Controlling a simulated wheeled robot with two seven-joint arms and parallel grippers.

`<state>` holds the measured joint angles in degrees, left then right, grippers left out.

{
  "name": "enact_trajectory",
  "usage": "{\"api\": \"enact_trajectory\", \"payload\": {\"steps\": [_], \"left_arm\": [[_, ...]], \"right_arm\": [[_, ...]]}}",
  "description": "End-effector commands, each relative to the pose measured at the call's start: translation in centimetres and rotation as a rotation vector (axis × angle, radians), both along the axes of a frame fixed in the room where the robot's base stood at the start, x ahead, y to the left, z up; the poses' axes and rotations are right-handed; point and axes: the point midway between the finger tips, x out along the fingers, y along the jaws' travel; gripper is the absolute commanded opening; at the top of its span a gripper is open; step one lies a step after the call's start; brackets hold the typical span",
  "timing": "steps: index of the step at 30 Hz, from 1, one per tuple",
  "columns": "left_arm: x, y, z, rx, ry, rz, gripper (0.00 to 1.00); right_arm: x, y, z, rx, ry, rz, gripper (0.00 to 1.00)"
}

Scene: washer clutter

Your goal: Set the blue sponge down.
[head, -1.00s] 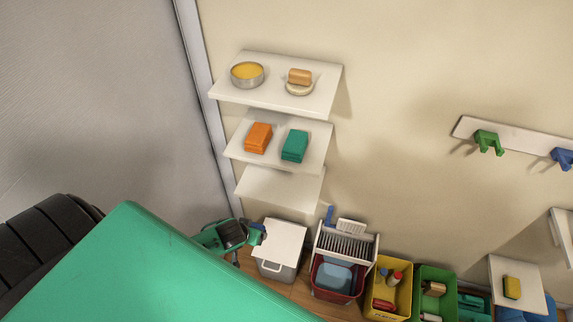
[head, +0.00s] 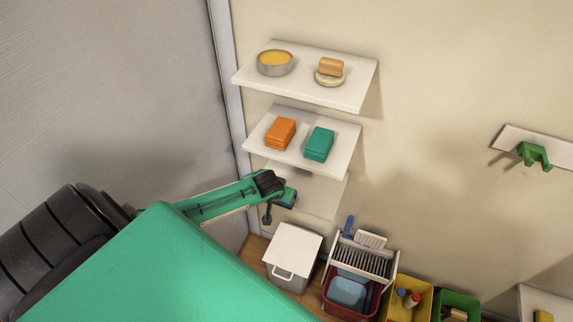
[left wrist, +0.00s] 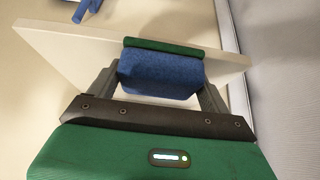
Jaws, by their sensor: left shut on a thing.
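The blue sponge (left wrist: 160,75), with a dark green layer along one side, is held between the two fingers of my left gripper (left wrist: 158,84) in the left wrist view. A white shelf board (left wrist: 75,52) shows right behind the sponge; I cannot tell whether they touch. In the head view my left gripper (head: 280,200) is in front of the lowest shelf (head: 318,193), at its left part. The sponge is too small there to make out clearly. My right gripper is not in view.
The middle shelf (head: 263,152) holds an orange sponge (head: 281,133) and a green sponge (head: 319,144). The top shelf (head: 300,80) holds a tin (head: 275,63) and a brush (head: 331,67). A white-lidded bin (head: 295,250) stands below. The visible part of the lowest shelf is bare.

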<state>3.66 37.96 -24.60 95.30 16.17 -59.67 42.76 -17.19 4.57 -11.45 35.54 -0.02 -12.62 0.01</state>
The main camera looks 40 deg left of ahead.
Motion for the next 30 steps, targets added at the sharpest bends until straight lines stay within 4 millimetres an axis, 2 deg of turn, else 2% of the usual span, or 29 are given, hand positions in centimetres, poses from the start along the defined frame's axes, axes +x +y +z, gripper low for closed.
{"api": "enact_trajectory", "payload": {"steps": [11,27,28,30], "left_arm": [[4.4,1.0,-0.3,-0.001,-0.004,0.001,0.56],[4.2,1.0,-0.4,-0.001,0.0,0.0,0.56],[4.2,1.0,-0.4,-0.001,0.0,0.0,0.83],[4.2,1.0,-0.4,-0.001,0.0,0.0,0.97]], "right_arm": [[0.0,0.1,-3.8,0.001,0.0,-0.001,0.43],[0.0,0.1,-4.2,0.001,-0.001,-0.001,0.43],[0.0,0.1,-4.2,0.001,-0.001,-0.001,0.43],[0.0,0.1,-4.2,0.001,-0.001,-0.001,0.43]]}}
